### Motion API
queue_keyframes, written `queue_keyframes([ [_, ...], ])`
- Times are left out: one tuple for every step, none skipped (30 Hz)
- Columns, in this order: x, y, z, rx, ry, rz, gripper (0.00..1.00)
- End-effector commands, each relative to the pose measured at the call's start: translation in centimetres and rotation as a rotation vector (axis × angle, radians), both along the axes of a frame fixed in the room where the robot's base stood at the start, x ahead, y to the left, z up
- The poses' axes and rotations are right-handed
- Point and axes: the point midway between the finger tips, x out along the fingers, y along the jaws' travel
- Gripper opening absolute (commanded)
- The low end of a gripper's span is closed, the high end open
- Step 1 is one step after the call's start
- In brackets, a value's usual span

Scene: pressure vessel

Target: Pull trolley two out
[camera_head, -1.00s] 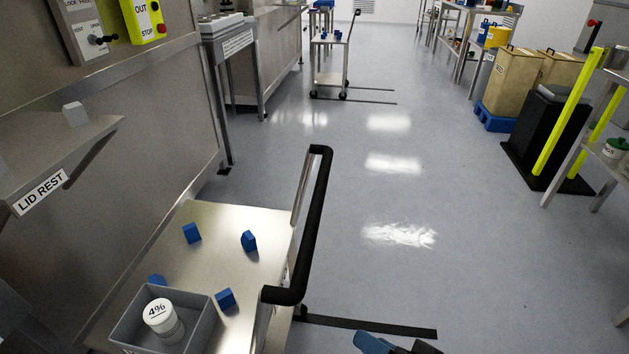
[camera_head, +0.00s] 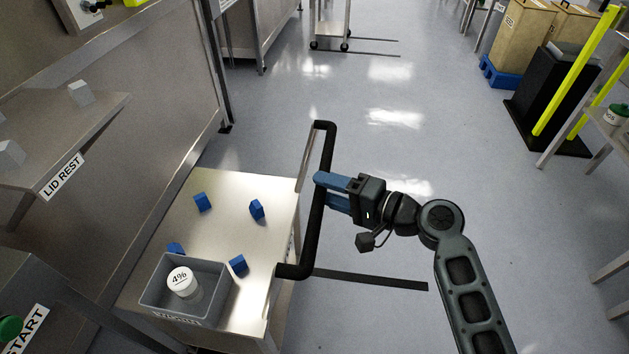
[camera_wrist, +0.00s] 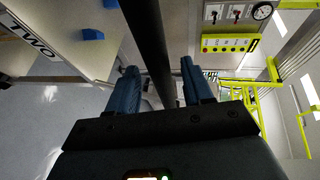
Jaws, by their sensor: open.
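Trolley two (camera_head: 225,190) is the steel trolley in the lower left of the head view, beside the steel housing. Its "TWO" label (camera_wrist: 35,35) shows in the wrist view. Its black handle (camera_head: 318,225) stands up at its right end. My gripper (camera_head: 325,191) is at the handle's long bar, coming from the right, with its blue fingers open. In the wrist view the bar (camera_wrist: 148,40) runs between the two open fingertips (camera_wrist: 158,68), one on each side. I cannot tell whether either finger touches the bar.
A grey bin (camera_head: 205,312) with a white "4%" tub (camera_head: 184,288) and several blue blocks (camera_head: 257,209) sit on the trolley. The lid rest shelf (camera_head: 90,130) juts out at left. Another trolley (camera_head: 332,25) stands far back. The floor to the right (camera_head: 400,260) is clear.

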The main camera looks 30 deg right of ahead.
Motion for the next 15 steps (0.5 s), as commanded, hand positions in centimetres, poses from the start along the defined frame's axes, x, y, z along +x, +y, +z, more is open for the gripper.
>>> queue_keyframes([
  [0.7,0.5,0.0,-0.001,0.000,0.001,0.51],
  [1.1,0.7,-0.1,-0.001,0.000,0.002,0.51],
  [1.5,1.0,-0.2,-0.001,0.000,0.002,0.51],
  [1.8,1.1,-0.3,0.000,0.000,0.001,0.51],
  [2.1,1.3,-0.4,0.000,0.000,0.001,0.51],
  [2.4,1.5,-0.4,0.000,0.000,0.001,0.51],
  [2.6,1.6,-0.4,0.000,0.000,0.000,0.51],
  [2.7,1.7,-0.5,0.000,0.000,0.000,0.51],
  [2.9,1.8,-0.6,0.000,0.000,0.000,0.51],
  [3.0,1.8,-0.6,0.000,0.000,-0.001,0.51],
  [3.1,1.9,-0.6,0.000,0.000,-0.001,0.51],
  [3.1,1.9,-0.7,0.000,0.000,-0.001,0.51],
  [3.1,1.9,-0.7,0.000,0.000,-0.001,0.51],
  [3.1,1.9,-0.7,0.000,0.000,-0.001,0.51],
  [3.1,1.9,-0.7,-0.001,-0.001,-0.001,0.51],
])
